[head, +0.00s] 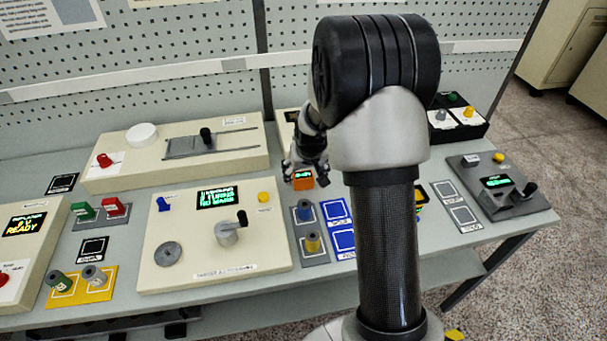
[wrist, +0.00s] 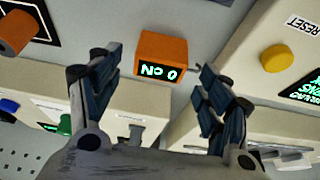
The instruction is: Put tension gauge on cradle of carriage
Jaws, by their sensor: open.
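The tension gauge, an orange box with a green-lit display reading "0 cN", sits on the grey bench in the head view (head: 303,181). It also shows in the wrist view (wrist: 162,48). My gripper (head: 302,163) is open and empty just above and behind it. In the wrist view my gripper (wrist: 155,78) has its fingers spread, with the gauge showing between and beyond the tips; I cannot see contact. The carriage (head: 190,147), a grey plate, sits on rails on the long cream unit at the back left. Its cradle cannot be told apart clearly.
A cream winding panel (head: 150,262) with a crank stands left of the gauge. A grey spool holder (head: 318,257) and blue marked squares (head: 338,213) lie in front. My arm hides part of the bench. A pegboard (head: 180,95) rises behind.

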